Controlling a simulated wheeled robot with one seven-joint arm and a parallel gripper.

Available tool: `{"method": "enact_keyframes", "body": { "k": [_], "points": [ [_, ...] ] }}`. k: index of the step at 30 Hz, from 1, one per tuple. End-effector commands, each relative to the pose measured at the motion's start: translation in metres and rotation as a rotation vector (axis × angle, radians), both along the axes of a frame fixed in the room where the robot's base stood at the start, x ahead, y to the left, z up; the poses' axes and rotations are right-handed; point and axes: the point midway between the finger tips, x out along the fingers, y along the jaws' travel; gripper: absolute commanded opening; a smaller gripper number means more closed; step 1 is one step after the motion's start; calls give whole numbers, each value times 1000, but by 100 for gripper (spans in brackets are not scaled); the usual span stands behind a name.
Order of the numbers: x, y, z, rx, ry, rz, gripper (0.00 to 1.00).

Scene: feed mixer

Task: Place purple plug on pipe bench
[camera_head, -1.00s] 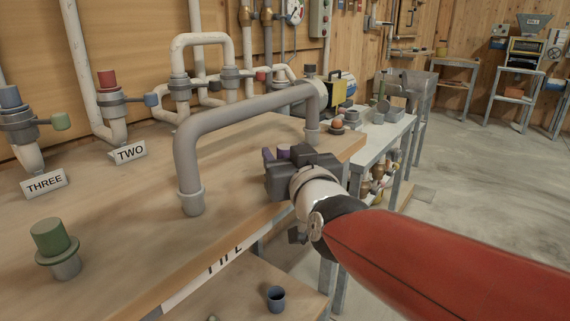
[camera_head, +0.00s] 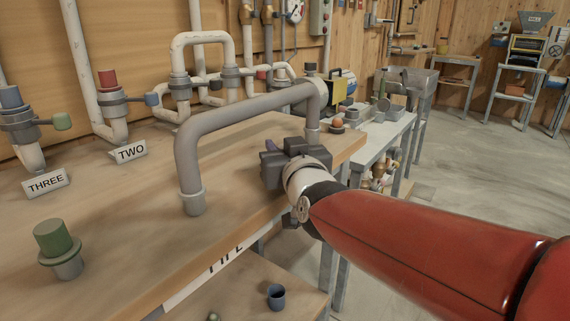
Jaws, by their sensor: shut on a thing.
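My gripper (camera_head: 285,158) is over the right part of the pipe bench (camera_head: 130,240), near its front edge and just right of the grey bent pipe. It is shut on the purple plug (camera_head: 294,144), of which only a small purple part shows between the dark jaws. The gripper hides the rest of the plug. I cannot tell whether the plug touches the bench top. My red arm reaches in from the lower right.
A grey bent pipe (camera_head: 235,115) arches over the bench. A green plug in a grey fitting (camera_head: 60,250) stands at the front left. White pipes with coloured plugs line the back. Bare bench top lies left of the arch.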

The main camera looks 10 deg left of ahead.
Motion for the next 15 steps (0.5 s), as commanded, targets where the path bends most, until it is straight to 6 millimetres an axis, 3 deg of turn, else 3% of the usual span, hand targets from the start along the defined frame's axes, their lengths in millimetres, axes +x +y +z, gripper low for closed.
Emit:
{"method": "enact_keyframes", "body": {
  "k": [8, 15],
  "points": [
    [0, 0, 7, 1, -2, -1, 0],
    [0, -1, 34, 2, -2, -2, 0]
  ]
}}
